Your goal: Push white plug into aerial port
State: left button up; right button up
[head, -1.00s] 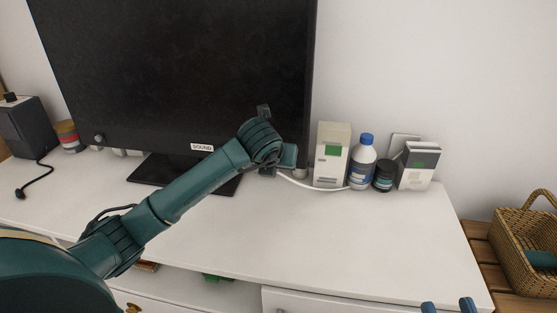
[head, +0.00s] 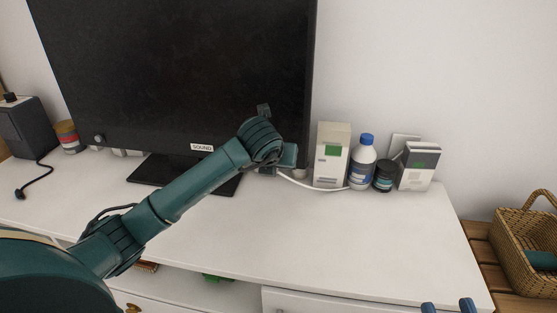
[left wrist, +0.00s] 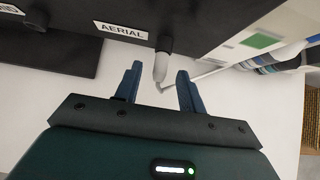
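The black TV (head: 180,75) stands on the white cabinet. In the left wrist view a label reading AERIAL (left wrist: 121,30) is on the TV's lower edge. The white plug (left wrist: 161,66) hangs at the TV edge just right of this label, with its upper end at a dark port; how deep it sits I cannot tell. My left gripper (left wrist: 157,84) is open, its blue fingers on either side of the plug's lower end, apart from it. In the head view the left arm's wrist hides the plug. My right gripper (head: 448,306) shows only blue fingertips, spread apart, at the bottom edge.
A white cable (head: 315,186) runs right from behind my left wrist. A beige box (head: 332,157), a blue-capped bottle (head: 362,165), a dark jar (head: 385,176) and a white-grey box (head: 418,167) stand right of the TV. The cabinet's front top (head: 290,235) is clear.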

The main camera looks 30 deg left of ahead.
pick_arm(q)
jog(key=p+v, duration=0.4)
jog(key=v, duration=0.9)
jog(key=shift+s, duration=0.15)
pick_arm(e)
jog(key=shift+d+r+n+h, duration=0.3)
jog(key=shift+d+h, duration=0.1)
